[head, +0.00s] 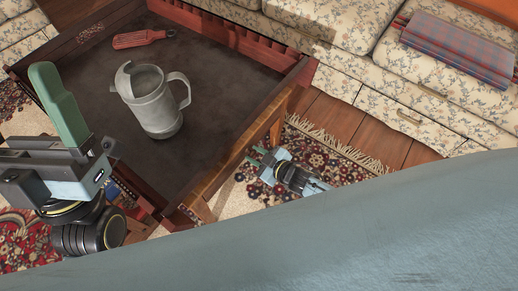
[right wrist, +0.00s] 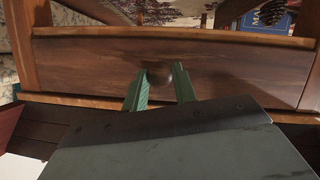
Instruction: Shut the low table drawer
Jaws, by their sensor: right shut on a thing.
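The low table (head: 215,91) has a dark top with a raised reddish rim. In the right wrist view a brown wooden drawer front (right wrist: 90,62) spans the picture, with a small round dark knob (right wrist: 180,76) near its middle. My right gripper (right wrist: 163,90) has its green fingers on both sides of the knob and is shut on it. In the head view my right gripper (head: 258,160) is low beside the table's right side; the drawer front is not clear there. My left gripper (head: 58,105) points up at the left, over the table's near-left edge; its fingers overlap, so their opening is unclear.
A grey metal pitcher (head: 150,100) and a red tool-like object (head: 143,38) rest on the table top. A floral sofa (head: 340,65) stands behind, with a folded plaid blanket (head: 458,47). A fringed rug (head: 335,150) lies right of the table. A blue book (right wrist: 270,14) shows beyond the drawer front.

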